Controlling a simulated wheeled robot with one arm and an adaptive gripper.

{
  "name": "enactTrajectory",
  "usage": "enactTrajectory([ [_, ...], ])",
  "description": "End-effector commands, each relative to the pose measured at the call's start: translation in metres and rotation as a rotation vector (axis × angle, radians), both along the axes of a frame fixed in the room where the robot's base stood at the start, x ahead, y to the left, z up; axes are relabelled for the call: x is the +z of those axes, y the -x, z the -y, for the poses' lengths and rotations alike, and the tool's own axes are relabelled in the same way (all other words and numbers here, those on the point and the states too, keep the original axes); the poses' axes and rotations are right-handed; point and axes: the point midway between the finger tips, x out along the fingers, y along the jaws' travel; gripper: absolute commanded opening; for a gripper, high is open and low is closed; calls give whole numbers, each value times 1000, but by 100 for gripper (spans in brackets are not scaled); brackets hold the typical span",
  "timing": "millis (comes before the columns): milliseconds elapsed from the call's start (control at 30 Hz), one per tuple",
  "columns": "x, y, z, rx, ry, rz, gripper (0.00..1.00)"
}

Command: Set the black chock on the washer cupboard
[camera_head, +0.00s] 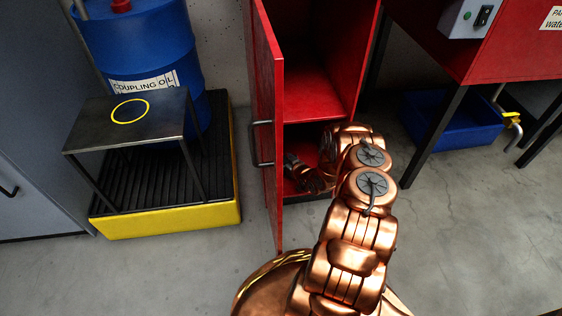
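A red cupboard (311,97) stands in the middle with its door (265,90) swung open toward me. A shelf divides its inside into an upper and a lower space, and the visible part of the upper space looks empty. My copper arm reaches into the lower space. My gripper (302,174) is low in there, just right of the open door, and points left. Its fingers are small and dark, and I cannot tell whether they are open or hold anything. I see no black chock; the arm and door hide part of the lower space.
A dark metal stand (88,126) with a yellow ring on top stands left, by a blue coupling oil drum (140,50) on a yellow-edged spill tray (170,222). A red washer unit (515,55) on dark legs is right, with a blue bin (455,125) below. Floor at lower left is clear.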

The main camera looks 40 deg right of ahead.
Motion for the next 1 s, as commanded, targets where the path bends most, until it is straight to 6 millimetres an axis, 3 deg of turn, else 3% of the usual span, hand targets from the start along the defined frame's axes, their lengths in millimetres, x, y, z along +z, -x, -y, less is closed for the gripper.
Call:
enactTrajectory([
  [267,10,14,0,-1,1,-1,75],
  [800,43,94,-4,-2,0,-1,75],
  [1000,48,109,-6,-1,-1,-2,75],
])
